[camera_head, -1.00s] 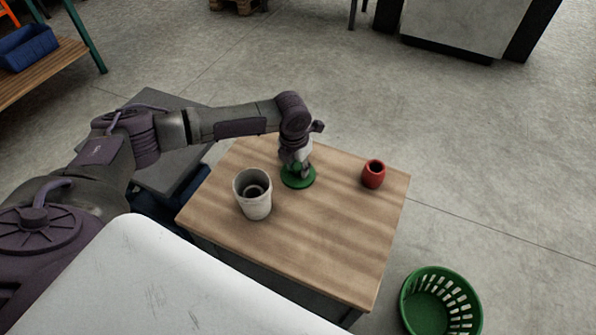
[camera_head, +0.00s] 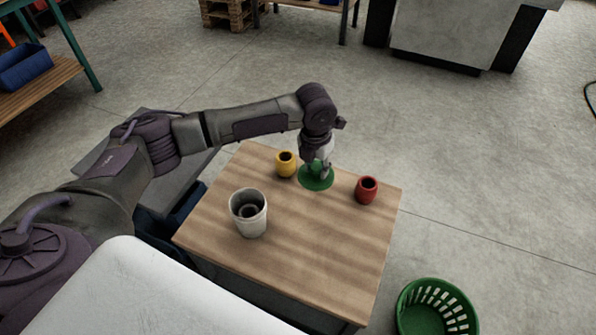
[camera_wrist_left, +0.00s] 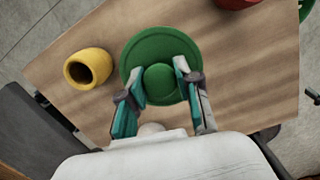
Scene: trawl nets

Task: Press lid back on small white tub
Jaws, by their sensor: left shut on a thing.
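The small white tub (camera_head: 246,222) stands upright and open at the table's left side, with something greyish inside it. The round green lid (camera_head: 304,181) is apart from the tub, up and to its right. My left gripper (camera_head: 318,170) points down and is shut on the lid's central knob. In the left wrist view the two fingers hold the green lid (camera_wrist_left: 148,48) by its knob from both sides. I cannot tell how high the lid is above the table. My right gripper is not in view.
A yellow pot (camera_head: 286,166) stands just left of the lid and a red pot (camera_head: 367,191) to its right, both on the wooden table (camera_head: 310,255). The table front is clear. A green basket (camera_head: 437,310) is on the floor at lower right.

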